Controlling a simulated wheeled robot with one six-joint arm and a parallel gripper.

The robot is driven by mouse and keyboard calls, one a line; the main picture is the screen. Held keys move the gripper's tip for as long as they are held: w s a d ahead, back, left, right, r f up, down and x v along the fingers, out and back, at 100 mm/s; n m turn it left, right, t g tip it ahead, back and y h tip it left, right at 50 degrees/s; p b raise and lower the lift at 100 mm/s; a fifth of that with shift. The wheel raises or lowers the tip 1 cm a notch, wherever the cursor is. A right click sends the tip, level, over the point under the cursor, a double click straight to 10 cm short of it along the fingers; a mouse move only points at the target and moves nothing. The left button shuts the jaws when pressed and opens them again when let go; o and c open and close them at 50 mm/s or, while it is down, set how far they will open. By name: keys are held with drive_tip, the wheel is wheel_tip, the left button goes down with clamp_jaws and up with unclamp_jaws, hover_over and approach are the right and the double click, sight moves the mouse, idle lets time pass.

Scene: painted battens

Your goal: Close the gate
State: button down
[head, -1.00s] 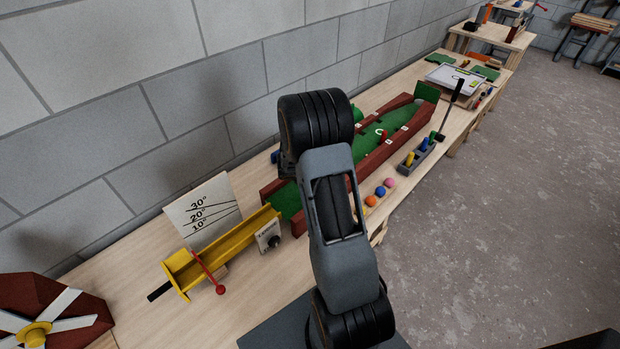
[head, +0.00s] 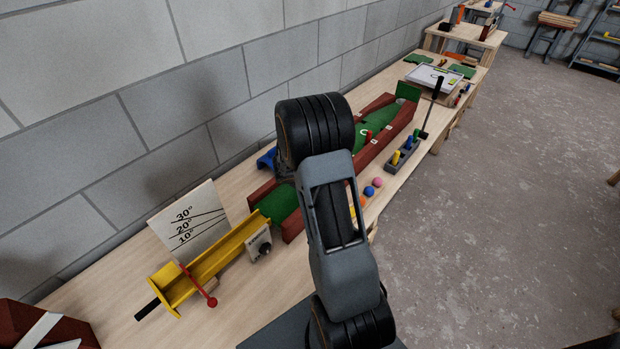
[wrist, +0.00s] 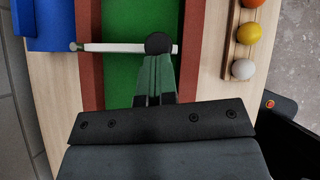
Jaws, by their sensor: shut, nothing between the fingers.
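In the wrist view, a white bar (wrist: 115,47) lies across the green lane (wrist: 122,75), between its two red-brown side rails. A round black knob (wrist: 159,43) sits on the bar near the right rail.
A blue piece (wrist: 53,30) stands left of the lane. A wooden rack with balls (wrist: 229,50) lies to its right. A yellow ramp (head: 215,259) with a red lever (head: 199,284) stands nearer, by an angle board (head: 188,221). Grey block wall borders the bench.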

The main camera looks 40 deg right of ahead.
drive_tip(key=shift+d, duration=0.15)
drive_tip(key=s+a+r+m+y+p, duration=0.1)
drive_tip(key=s+a+r+m+y, duration=0.6)
drive_tip(key=s+a+r+m, duration=1.2)
drive_tip(key=shift+s+a+r+m+p, duration=0.3)
drive_tip(key=shift+a+m, duration=1.1)
drive_tip(key=shift+m, duration=0.6)
